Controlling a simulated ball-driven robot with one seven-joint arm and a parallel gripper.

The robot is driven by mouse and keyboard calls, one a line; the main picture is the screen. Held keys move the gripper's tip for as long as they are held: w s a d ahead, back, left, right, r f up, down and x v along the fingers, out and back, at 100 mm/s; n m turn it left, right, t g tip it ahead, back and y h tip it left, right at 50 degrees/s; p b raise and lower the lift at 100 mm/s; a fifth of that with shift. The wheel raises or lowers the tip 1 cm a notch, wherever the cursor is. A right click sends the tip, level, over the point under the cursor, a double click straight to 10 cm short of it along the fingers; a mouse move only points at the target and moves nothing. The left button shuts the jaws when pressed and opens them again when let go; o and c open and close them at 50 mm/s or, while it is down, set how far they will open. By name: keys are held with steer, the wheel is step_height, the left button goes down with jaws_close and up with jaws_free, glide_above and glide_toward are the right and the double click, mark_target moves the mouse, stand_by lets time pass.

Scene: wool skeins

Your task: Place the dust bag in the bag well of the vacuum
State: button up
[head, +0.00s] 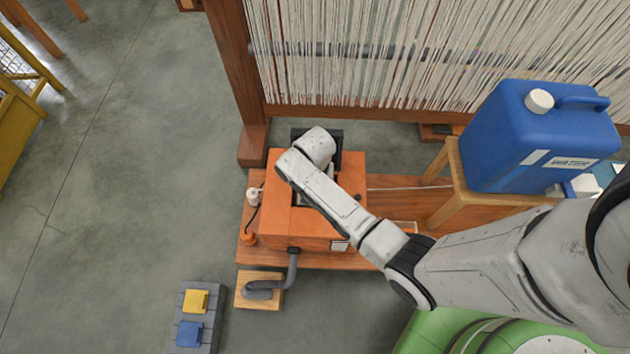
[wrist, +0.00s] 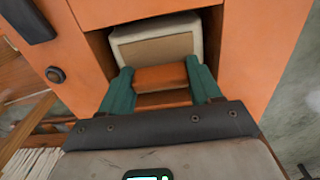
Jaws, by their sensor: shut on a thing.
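The orange vacuum (head: 285,228) stands on a low wooden board, with an open bag well in its top. In the wrist view the vacuum (wrist: 262,50) surrounds the well. The pale, grey-edged dust bag (wrist: 155,48) lies within the well's outline; whether it rests on the bottom cannot be told. My gripper (wrist: 160,76) reaches in with its two green fingers on either side of an orange-brown block, which seems to be the bag's grip. It is shut on this. In the head view my arm hides the gripper and most of the well.
A black lid (head: 352,139) stands up behind the vacuum. A grey hose (head: 291,269) runs from its front to a wooden block. A loom stands behind, and a blue water canister (head: 530,135) sits on a stool at right.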

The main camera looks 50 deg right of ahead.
steer(key=shift+f, duration=0.45)
steer(key=shift+f, duration=0.1)
steer(key=o, duration=1.4)
step_height(320, 180, up, 12)
steer(key=p, duration=0.4)
steer(key=s+a+r+n, duration=0.3)
steer(key=s+r+n, duration=0.1)
steer(key=s, duration=0.3)
steer(key=s+a+r+n+t, duration=0.1)
steer(key=s+a+r+n, duration=0.2)
steer(key=s+n, duration=0.3)
steer(key=s+r, duration=0.1)
steer(key=s, duration=0.1)
steer(key=shift+s+r+n, duration=0.2)
steer(key=shift+s+n, duration=0.1)
steer(key=shift+n, duration=0.1)
